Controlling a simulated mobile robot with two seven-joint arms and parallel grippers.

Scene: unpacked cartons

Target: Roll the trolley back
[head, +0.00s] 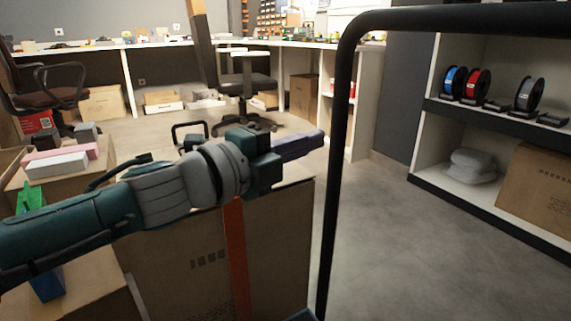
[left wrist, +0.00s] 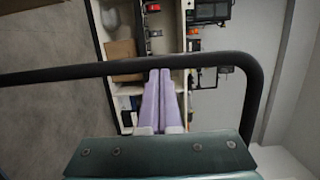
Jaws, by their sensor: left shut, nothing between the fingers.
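The trolley shows as a black tubular handle (head: 338,150), with an upright post right of centre and a top bar running to the right edge in the head view. The handle also crosses the left wrist view (left wrist: 70,74) as a dark bar. My left gripper (head: 318,137) has pale purple fingers shut together and empty, pointing right, with the tips just left of the post. In the left wrist view the fingertips (left wrist: 166,74) overlap the bar; I cannot tell whether they touch it. The trolley's deck and wheels are not clearly visible. My right gripper is not in view.
A large carton (head: 180,265) with an orange strip stands below my left arm. Smaller cartons (head: 60,190) are at the left. A shelf unit (head: 430,150) with spools stands at the right. Grey floor (head: 400,250) is clear before it. An office chair (head: 245,85) is behind.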

